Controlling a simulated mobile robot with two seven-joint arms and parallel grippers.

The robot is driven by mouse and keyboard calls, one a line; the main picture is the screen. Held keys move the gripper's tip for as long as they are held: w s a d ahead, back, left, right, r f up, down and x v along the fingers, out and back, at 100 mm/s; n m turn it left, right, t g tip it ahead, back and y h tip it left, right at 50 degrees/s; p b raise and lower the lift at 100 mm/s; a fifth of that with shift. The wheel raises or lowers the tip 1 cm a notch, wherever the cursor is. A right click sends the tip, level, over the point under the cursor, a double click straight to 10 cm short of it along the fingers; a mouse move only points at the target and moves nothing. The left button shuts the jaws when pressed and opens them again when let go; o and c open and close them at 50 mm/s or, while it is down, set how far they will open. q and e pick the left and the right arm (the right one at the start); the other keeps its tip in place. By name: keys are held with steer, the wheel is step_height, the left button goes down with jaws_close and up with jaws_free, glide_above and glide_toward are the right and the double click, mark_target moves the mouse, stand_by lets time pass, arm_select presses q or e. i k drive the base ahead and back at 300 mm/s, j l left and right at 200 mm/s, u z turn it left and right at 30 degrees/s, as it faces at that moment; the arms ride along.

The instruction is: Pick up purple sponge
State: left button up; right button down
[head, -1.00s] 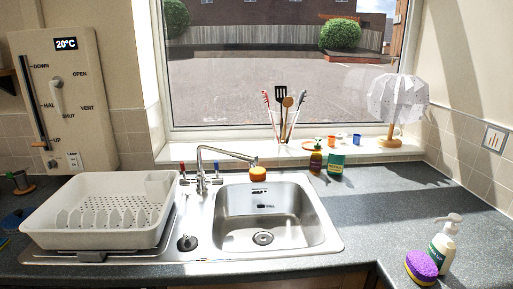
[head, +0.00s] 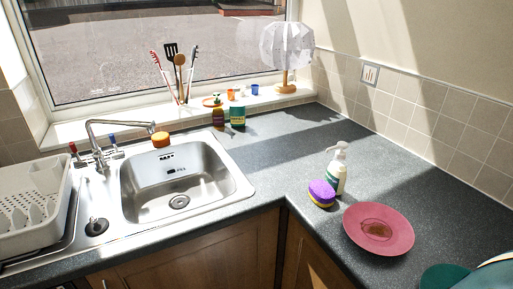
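The purple sponge (head: 322,191) lies on the dark worktop in the head view, right of the sink and close to the inner corner of the counter's front edge. Its top is purple and its lower side is yellow. A white pump bottle (head: 337,169) stands right behind it, and I cannot tell whether the two touch. Neither of my grippers is in view.
A pink plate (head: 378,229) with a brown stain lies right of the sponge. A dark green round item (head: 445,277) is at the bottom right. The sink (head: 178,180) and white dish rack (head: 32,205) are at left. The worktop behind the bottle is clear.

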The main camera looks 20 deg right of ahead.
mark_target(322, 192)
steer(key=z, duration=1.25)
